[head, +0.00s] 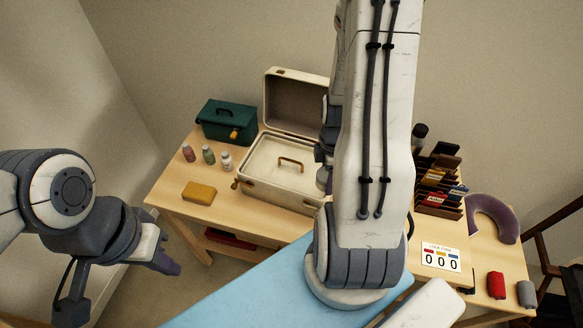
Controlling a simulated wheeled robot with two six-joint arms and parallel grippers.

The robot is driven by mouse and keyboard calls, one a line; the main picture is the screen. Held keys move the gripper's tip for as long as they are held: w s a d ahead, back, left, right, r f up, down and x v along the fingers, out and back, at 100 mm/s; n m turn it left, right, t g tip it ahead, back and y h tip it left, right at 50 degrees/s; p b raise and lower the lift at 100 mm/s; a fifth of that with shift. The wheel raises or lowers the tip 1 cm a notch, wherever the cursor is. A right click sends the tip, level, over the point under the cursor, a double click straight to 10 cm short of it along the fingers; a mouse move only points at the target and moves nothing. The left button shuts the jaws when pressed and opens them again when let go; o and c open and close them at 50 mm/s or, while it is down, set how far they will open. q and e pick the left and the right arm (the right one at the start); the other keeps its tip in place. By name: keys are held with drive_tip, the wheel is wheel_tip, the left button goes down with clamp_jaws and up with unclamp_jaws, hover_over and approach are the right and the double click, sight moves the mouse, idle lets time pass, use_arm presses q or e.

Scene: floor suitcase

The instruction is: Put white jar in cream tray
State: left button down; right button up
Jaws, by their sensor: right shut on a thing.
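The cream tray (262,165) lies inside the open suitcase (276,196) and has a brass handle (291,161). My right arm covers the suitcase's right side. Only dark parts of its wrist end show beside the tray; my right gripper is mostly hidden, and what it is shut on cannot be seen. My left gripper (165,263) hangs off the table's left front, away from the jar; its finger gap is unclear.
A red bottle (188,152) and a green bottle (208,155) stand beside the jar. A green toolbox (226,121) is behind them and a yellow block (199,192) in front. A card rack, a neck pillow (493,218) and rolls are at right.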

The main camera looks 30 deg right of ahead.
drive_tip(key=s+d+n, duration=0.3)
drive_tip(key=s+n, duration=0.1)
drive_tip(key=p, duration=0.3)
hover_over(311, 187)
wheel_tip(311, 187, down, 6)
drive_tip(key=shift+f, duration=0.45)
wheel_tip(311, 187, down, 3)
drive_tip(key=shift+r, duration=0.2)
drive_tip(key=shift+w+f, duration=0.1)
drive_tip(key=shift+f, duration=0.3)
